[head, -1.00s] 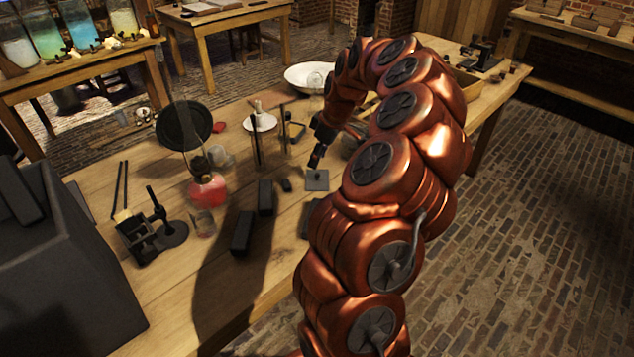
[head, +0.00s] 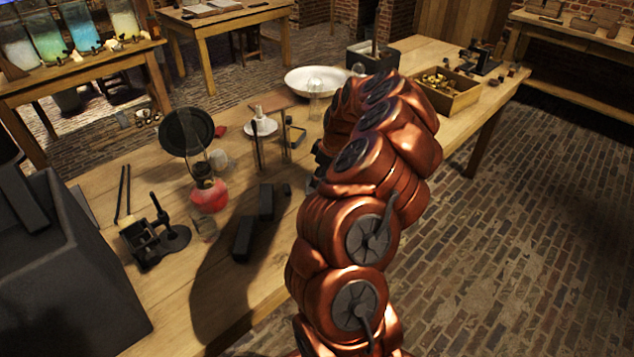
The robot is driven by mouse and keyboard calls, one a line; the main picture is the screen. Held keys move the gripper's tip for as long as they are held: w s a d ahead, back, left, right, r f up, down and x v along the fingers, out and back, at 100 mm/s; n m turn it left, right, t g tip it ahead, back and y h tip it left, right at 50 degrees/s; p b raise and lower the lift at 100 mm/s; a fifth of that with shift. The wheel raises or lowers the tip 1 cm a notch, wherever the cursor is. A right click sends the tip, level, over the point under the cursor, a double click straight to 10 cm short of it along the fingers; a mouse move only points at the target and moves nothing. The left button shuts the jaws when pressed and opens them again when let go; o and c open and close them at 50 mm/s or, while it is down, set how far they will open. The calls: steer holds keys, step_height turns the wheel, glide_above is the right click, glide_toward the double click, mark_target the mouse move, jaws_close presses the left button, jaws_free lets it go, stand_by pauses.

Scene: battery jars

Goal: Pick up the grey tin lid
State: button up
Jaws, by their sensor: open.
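Only a dark sliver of my gripper (head: 319,160) shows at the left edge of my copper arm, low over the middle of the workbench. Its fingertips are hidden behind the arm, and I see nothing held in it. I cannot make out the grey tin lid for certain. A small flat grey square piece seen earlier beneath the gripper is now hidden by my arm. A large dark round disc (head: 186,131) stands behind the lamp with red liquid (head: 209,193), left of the gripper.
The wooden workbench (head: 180,292) holds dark blocks (head: 243,238), a black clamp-like device (head: 150,240), a white dish on a stand (head: 260,126) and a wide white bowl (head: 318,80). A wooden box of brass pieces (head: 445,90) stands at the back right.

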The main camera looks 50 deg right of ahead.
steer(key=shift+w+f, duration=0.1)
steer(key=shift+f, duration=0.2)
jaws_close()
steer(key=shift+r, duration=0.1)
stand_by(0.4)
